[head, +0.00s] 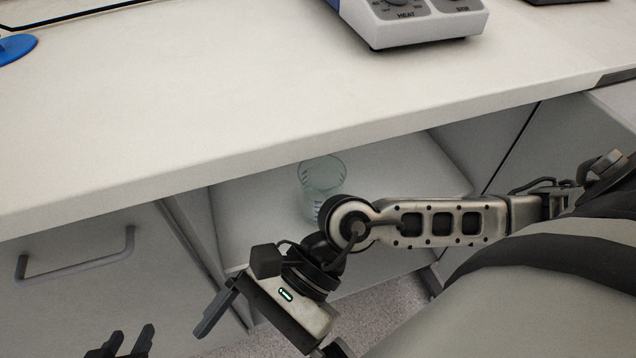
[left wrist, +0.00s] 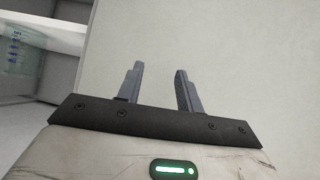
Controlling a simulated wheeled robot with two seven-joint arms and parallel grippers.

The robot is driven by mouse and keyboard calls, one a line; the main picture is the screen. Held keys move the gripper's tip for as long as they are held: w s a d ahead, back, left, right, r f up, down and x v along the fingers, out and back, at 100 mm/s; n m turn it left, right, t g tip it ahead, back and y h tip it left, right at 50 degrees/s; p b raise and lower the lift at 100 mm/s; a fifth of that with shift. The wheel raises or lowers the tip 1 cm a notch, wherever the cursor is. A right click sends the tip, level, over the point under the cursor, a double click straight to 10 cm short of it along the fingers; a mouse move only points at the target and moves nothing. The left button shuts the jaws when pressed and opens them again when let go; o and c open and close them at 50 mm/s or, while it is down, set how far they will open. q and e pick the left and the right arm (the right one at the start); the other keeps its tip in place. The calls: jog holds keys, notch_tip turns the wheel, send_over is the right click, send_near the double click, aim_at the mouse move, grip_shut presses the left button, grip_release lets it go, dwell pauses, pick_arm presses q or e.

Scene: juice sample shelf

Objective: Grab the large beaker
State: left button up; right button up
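The large beaker (head: 322,180) is clear glass with blue marks and stands on the shelf of the open cabinet under the counter. My right forearm hides part of its lower side. It also shows at the left edge of the left wrist view (left wrist: 22,50), blurred. My left gripper (head: 124,342) shows only its fingers at the lower left, well left of the beaker. In the left wrist view its fingers (left wrist: 158,88) stand apart with nothing between them, facing a plain panel. My right gripper (head: 262,338) hangs below and left of the beaker, fingers spread wide, partly cut off.
The counter edge (head: 200,168) overhangs the cabinet. A drawer with a metal handle (head: 78,262) is to the left, and an open door (head: 560,140) to the right. A white heater with dials (head: 410,22) and a blue-based object (head: 15,48) stand on the counter.

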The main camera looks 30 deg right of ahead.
jog(key=w+d+f+n+t+h, duration=0.1)
jog(key=w+d+f+n+h, duration=0.1)
jog(key=d+f+n+h, duration=0.25)
jog(key=n+t+h+b, duration=0.6)
jog(key=n+h+b, duration=0.1)
jog(key=h+b, duration=0.15)
send_near(321, 175)
jog(key=s+a+f, duration=0.3)
jog(key=s+f, duration=0.1)
jog(key=s, duration=0.1)
jog(key=shift+m+h, duration=0.25)
jog(key=shift+h, duration=0.15)
jog(key=w, duration=0.2)
jog(key=w+d+f, duration=0.1)
jog(key=w, duration=0.2)
jog(key=shift+w+d+f+b, duration=0.25)
jog(key=shift+w+d+b, duration=0.05)
jog(key=shift+w+d, duration=0.05)
jog(key=shift+f, duration=0.1)
pick_arm(q)
jog(key=s+d+f+t+h, duration=0.1)
jog(key=d+t+h, duration=0.1)
jog(key=d, duration=0.4)
jog(key=shift+s+d+n+h, duration=0.2)
jog(key=shift+n+h, duration=0.1)
jog(key=shift+h, duration=0.2)
pick_arm(e)
jog(key=c, duration=1)
